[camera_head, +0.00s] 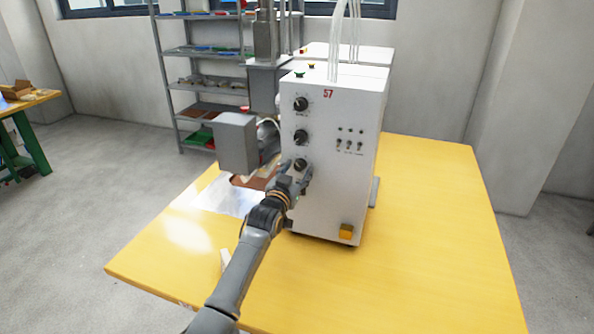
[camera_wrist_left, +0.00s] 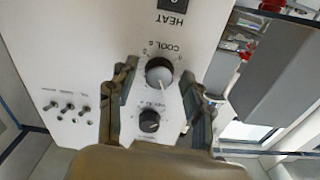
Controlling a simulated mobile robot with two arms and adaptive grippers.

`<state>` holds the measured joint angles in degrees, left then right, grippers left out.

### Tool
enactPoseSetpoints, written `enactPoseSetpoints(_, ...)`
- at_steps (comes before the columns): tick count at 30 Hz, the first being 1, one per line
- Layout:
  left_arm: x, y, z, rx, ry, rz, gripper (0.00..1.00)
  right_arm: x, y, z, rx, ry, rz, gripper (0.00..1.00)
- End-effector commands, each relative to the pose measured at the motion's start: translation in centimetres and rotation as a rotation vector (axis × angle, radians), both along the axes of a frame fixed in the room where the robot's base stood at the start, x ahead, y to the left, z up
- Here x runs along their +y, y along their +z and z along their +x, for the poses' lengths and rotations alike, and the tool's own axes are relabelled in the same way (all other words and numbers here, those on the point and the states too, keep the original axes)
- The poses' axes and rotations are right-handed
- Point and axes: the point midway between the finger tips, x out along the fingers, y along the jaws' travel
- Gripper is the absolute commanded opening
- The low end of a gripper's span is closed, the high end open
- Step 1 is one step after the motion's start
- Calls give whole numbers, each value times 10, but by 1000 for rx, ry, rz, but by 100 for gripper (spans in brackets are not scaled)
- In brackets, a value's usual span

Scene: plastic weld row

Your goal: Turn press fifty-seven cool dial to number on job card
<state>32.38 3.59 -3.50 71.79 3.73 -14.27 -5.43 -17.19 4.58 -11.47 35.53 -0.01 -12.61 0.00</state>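The white press (camera_head: 328,150), marked 57 in red, stands on the yellow table with a column of black dials on its front. My left gripper (camera_head: 300,174) is at the lowest dial visible in the head view. In the left wrist view the gripper (camera_wrist_left: 157,78) is open, one finger on each side of the cool dial (camera_wrist_left: 160,73), with gaps between fingers and dial. No readable job card shows. My right gripper is not in view.
Another dial (camera_wrist_left: 149,120) and several toggle switches (camera_wrist_left: 70,109) are close to the fingers. A grey block (camera_head: 237,143) of the machine stands left of the dials. The yellow table (camera_head: 430,220) is clear at right.

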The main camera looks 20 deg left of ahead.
Motion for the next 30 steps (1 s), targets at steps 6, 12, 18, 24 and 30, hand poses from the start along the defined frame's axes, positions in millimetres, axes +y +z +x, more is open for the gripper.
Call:
enactPoseSetpoints(6,0,2,0,-4,0,1,53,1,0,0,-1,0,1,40)
enactPoseSetpoints(12,0,2,-7,-4,0,1,53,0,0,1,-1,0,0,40)
enactPoseSetpoints(18,1,1,-36,-4,0,0,53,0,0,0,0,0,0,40)
enactPoseSetpoints(24,2,1,-75,-4,0,1,53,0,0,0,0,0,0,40)
enactPoseSetpoints(30,4,1,-106,-3,1,1,53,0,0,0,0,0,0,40)
